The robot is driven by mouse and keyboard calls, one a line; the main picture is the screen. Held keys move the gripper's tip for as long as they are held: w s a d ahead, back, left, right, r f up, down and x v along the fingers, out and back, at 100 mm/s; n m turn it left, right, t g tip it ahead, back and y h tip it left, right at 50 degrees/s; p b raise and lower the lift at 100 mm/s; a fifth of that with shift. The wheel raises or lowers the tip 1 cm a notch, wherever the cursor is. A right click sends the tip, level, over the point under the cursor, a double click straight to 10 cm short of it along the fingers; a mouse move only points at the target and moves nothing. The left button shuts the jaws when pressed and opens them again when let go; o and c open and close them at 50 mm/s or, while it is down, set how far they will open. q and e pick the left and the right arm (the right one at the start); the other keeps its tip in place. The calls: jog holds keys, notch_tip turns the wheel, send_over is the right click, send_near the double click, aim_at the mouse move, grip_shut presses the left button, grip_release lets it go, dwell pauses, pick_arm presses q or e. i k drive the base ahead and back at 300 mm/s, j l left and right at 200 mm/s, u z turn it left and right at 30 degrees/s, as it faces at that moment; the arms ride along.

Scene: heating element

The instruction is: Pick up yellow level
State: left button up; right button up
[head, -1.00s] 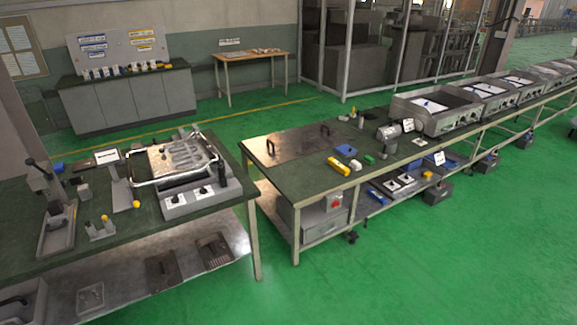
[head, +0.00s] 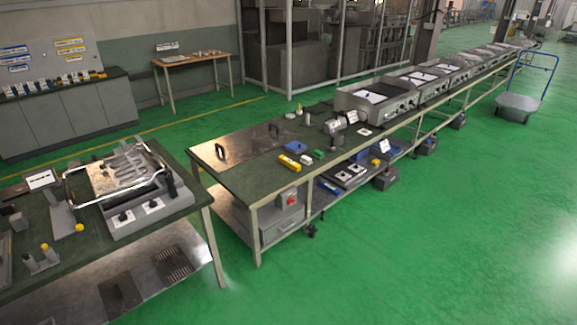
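A yellow level (head: 289,163) lies flat on the green top of the long workbench (head: 240,186), near its front edge and close to the near end. A small white piece (head: 306,159) sits just right of it, and a blue item (head: 296,147) lies behind it. Neither of my grippers shows in the head view.
A nearer bench (head: 190,212) at the left carries a heating unit with a metal frame (head: 128,180). A narrow gap separates the two benches. Open green floor (head: 420,240) spreads in front and to the right. A cart with a blue handle (head: 520,100) stands at the far right.

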aim_at(287, 161)
jog(key=i+z, duration=0.3)
jog(key=i, duration=1.35)
